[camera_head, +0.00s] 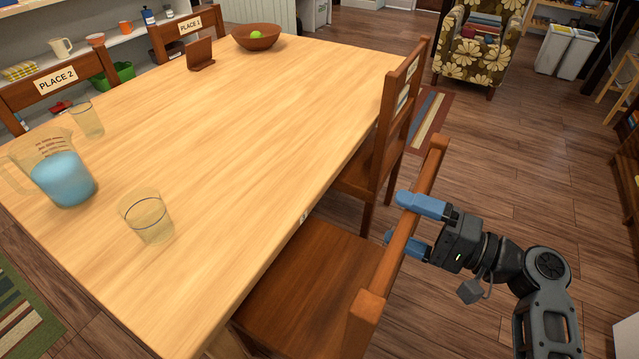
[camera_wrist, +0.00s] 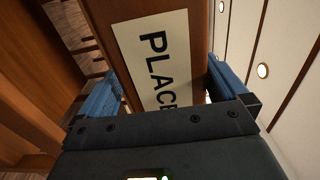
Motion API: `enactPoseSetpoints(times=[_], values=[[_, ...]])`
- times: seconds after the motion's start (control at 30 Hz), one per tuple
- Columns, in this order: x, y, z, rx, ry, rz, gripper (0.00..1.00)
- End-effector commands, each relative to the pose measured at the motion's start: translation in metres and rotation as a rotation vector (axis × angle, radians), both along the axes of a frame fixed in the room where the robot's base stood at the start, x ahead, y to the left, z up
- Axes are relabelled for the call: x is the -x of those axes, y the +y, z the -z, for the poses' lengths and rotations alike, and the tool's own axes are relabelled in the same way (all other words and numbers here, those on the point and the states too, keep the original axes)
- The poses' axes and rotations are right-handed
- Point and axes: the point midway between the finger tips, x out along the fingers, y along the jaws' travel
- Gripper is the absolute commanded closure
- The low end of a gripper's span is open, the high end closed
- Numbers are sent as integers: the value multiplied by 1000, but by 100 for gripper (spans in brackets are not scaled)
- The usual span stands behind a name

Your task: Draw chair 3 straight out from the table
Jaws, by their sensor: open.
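The near wooden chair (camera_head: 317,268) stands at the table's right side, its seat partly under the tabletop. In the wrist view its back (camera_wrist: 195,22) carries a white label reading "PLACE"; the number is hidden, so I cannot tell whether it is chair 3. My gripper (camera_head: 396,219) is open, with its blue fingers on either side of the chair's top rail. The fingers also flank the back in the wrist view (camera_wrist: 160,90); I cannot tell whether they touch it. The table (camera_head: 235,160) has a light wood top.
Another chair (camera_head: 401,95) stands just beyond along the same side. A pitcher of blue liquid (camera_head: 62,178), a glass (camera_head: 148,218) and a bowl (camera_head: 257,37) are on the table. Wooden floor (camera_head: 520,180) is open to the right, with a flowered armchair (camera_head: 476,57) farther back.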

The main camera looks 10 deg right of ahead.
Motion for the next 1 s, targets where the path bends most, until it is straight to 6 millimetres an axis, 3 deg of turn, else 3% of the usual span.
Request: enactPoseSetpoints(times=[0.5,1.0], values=[[39,-55,-4,0,-5,3,0],[42,-59,-4,0,-6,1,0]])
